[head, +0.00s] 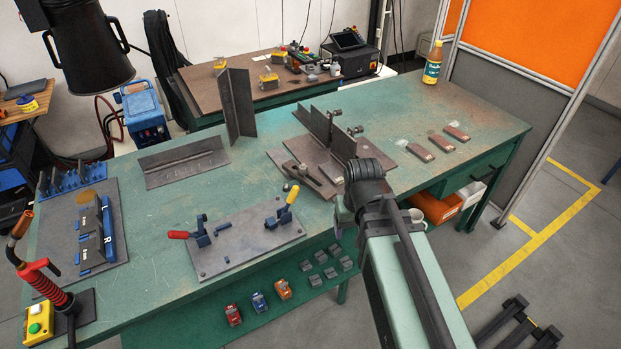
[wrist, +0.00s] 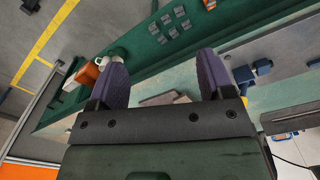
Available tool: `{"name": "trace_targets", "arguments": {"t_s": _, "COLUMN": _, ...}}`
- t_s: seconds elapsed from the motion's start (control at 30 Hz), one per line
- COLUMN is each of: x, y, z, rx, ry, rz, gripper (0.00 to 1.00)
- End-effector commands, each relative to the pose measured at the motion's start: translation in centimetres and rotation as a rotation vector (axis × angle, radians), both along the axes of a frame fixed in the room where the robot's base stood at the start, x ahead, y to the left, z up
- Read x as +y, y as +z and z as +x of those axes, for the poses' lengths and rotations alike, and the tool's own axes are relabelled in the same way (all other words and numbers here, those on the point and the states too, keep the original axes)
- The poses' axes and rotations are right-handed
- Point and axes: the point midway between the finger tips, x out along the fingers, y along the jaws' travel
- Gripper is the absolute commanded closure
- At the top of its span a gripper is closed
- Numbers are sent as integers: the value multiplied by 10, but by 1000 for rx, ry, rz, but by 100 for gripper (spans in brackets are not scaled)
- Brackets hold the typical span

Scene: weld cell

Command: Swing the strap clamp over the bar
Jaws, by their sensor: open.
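A dark strap-like piece (head: 303,173), which looks like the strap clamp, lies slantwise on the front left of a steel fixture plate (head: 282,157). Upright plates (head: 320,122) stand on that plate. I cannot clearly tell which piece is the bar; part of the fixture is hidden behind my arm. My gripper (wrist: 162,80) is open in the wrist view, its two purple fingers wide apart with nothing held. A grey plate edge (wrist: 165,98) shows beyond the gap.
A plate with red- and yellow-handled toggle clamps (head: 245,240) is at the table's front. An angle piece (head: 183,160) and a tall upright angle (head: 237,105) are to the left. Small blocks (head: 420,152) and a bottle (head: 433,63) are to the right. Bare table lies between them.

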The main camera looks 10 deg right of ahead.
Motion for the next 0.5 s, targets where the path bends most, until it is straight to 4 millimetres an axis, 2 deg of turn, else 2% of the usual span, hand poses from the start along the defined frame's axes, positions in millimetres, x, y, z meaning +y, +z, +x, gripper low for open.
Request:
{"name": "trace_targets", "arguments": {"t_s": 0.03, "x": 6, "y": 5, "z": 45, "rx": -1, "ry": 18, "rz": 0, "gripper": 26}}
{"name": "trace_targets", "arguments": {"t_s": 0.07, "x": 11, "y": 6, "z": 74, "rx": -1, "ry": 46, "rz": 0, "gripper": 26}}
{"name": "trace_targets", "arguments": {"t_s": 0.1, "x": 19, "y": 8, "z": 115, "rx": -1, "ry": 104, "rz": 0, "gripper": 26}}
{"name": "trace_targets", "arguments": {"t_s": 0.2, "x": 38, "y": 11, "z": 209, "rx": -1, "ry": 307, "rz": 1, "gripper": 26}}
{"name": "trace_targets", "arguments": {"t_s": 0.27, "x": 44, "y": 12, "z": 248, "rx": -1, "ry": 433, "rz": 1, "gripper": 26}}
{"name": "trace_targets", "arguments": {"t_s": 0.3, "x": 45, "y": 11, "z": 261, "rx": 0, "ry": 509, "rz": 1, "gripper": 26}}
{"name": "trace_targets", "arguments": {"t_s": 0.33, "x": 45, "y": 10, "z": 262, "rx": 0, "ry": 554, "rz": 1, "gripper": 26}}
{"name": "trace_targets", "arguments": {"t_s": 0.4, "x": 44, "y": 10, "z": 253, "rx": 0, "ry": 616, "rz": 1, "gripper": 26}}
{"name": "trace_targets", "arguments": {"t_s": 0.5, "x": 44, "y": 10, "z": 252, "rx": 0, "ry": 632, "rz": 1, "gripper": 26}}
